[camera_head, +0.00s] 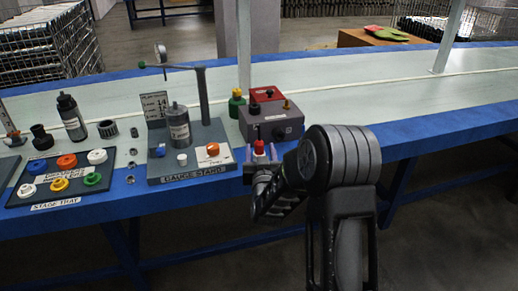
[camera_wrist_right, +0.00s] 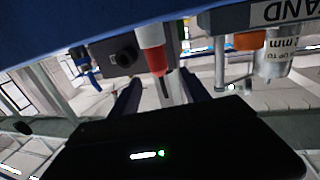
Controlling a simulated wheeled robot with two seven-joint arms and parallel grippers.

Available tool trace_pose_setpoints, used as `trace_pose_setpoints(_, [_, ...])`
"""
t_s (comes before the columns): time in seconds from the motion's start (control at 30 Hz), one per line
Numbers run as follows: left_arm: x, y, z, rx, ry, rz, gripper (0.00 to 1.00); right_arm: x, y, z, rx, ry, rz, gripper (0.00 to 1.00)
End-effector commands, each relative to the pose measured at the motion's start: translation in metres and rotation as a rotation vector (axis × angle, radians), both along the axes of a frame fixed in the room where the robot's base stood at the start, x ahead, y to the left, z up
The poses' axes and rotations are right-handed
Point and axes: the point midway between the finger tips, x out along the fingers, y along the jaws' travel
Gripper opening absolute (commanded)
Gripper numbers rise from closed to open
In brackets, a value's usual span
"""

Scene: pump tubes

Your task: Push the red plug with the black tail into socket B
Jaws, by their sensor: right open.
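The red plug (camera_head: 259,147) stands upright on a white lower part at the front of the block beside the gauge stand. In the right wrist view the red plug (camera_wrist_right: 156,60) shows inverted, with a thin black tail at its tip. My right gripper (camera_head: 262,163) is at the plug, in front of the block. In the wrist view its two fingers (camera_wrist_right: 161,97) are apart, one on each side of the tail; contact cannot be told. A dark block with a round black opening (camera_wrist_right: 124,52) shows beside the plug. I cannot read which socket is B. My left gripper is not in view.
The gauge stand (camera_head: 165,176) with a grey cylinder and post is just left of my right gripper. A grey block (camera_head: 287,128) with a red box (camera_head: 266,95) is behind it. The stage tray (camera_head: 104,192) with several coloured caps lies left. The table to the right is clear.

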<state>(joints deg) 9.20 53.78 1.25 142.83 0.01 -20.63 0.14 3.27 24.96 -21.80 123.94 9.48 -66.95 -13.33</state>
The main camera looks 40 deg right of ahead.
Motion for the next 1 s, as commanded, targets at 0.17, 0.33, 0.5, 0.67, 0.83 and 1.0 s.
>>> trace_pose_setpoints(0.17, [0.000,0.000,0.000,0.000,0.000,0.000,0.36,0.000,0.000,0.000,0.000,0.000,0.000,0.54])
trace_pose_setpoints(0.33, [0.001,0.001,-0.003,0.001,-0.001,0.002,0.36,0.011,-0.008,0.000,-0.001,-0.001,-0.001,0.54])
trace_pose_setpoints(0.5, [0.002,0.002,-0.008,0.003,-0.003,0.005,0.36,0.033,-0.021,0.001,-0.001,-0.001,-0.001,0.54])
trace_pose_setpoints(0.67, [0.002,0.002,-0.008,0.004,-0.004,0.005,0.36,0.044,-0.027,0.002,0.001,-0.001,0.000,0.54])
trace_pose_setpoints(0.83, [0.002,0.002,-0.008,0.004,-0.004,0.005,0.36,0.044,-0.028,0.002,0.001,0.000,0.000,0.54])
trace_pose_setpoints(1.0, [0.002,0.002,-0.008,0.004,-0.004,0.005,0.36,0.044,-0.027,0.002,0.001,0.000,0.000,0.54])
